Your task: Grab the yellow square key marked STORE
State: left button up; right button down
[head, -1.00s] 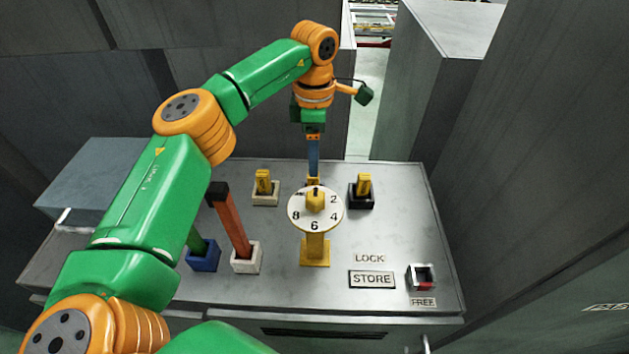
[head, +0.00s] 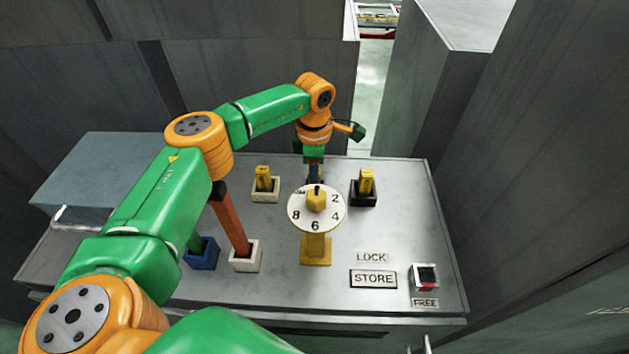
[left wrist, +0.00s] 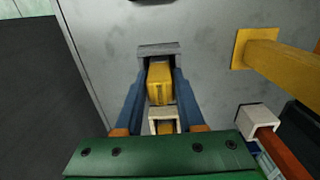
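In the left wrist view a yellow square key (left wrist: 160,82) stands in a grey socket (left wrist: 158,49). No marking is readable on it. My left gripper (left wrist: 159,88) has its two blue fingers on either side of this key, open around it; contact is not clear. In the head view this gripper (head: 315,173) is low behind the dial, which hides the key. A STORE label (head: 373,279) is on the panel at front right. Two other yellow keys stand in a white socket (head: 265,195) and a black socket (head: 363,198). My right gripper is not in view.
A numbered white dial (head: 315,221) on a yellow post (head: 316,250) stands in front of the left gripper. A red bar (head: 230,222) in a white socket and a blue socket (head: 201,255) are at left. A red-and-black switch (head: 425,277) is at front right. Tall grey walls surround the panel.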

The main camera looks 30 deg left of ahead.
pick_arm(q)
grip_shut()
jog(key=shift+r, duration=0.1)
